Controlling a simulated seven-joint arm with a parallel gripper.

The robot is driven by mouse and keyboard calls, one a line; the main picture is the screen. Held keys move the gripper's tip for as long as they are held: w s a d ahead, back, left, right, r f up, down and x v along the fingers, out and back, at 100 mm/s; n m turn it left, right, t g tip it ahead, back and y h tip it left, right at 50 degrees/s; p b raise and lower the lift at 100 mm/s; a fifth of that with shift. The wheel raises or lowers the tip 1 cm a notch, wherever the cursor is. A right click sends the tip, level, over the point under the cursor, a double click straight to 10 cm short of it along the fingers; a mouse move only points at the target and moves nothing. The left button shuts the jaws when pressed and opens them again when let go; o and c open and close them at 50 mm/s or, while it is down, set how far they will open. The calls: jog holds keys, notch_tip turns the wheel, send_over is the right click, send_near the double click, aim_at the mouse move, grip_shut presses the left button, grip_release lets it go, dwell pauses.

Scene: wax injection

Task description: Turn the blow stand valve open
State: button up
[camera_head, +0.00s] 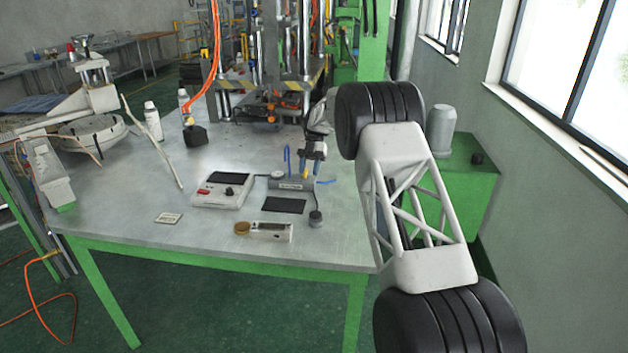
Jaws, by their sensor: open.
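The blow stand (290,184) is a small grey block with a label on its front and blue tubes, standing on the metal table right of the middle. My gripper (310,170) reaches down from my arm at the right and is just above the right end of the stand. It is open. A small yellow part shows by the fingertips. The valve cannot be made out clearly, as the gripper covers that end of the stand. I cannot tell whether the fingers touch it.
Left of the stand is a white control box (222,190). A tall press (265,60) stands behind. The table front (205,240) is mostly clear.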

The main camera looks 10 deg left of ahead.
jog(key=s+d, duration=0.3)
jog(key=s, duration=0.5)
jog(key=shift+r, duration=0.45)
jog(key=shift+s, duration=0.15)
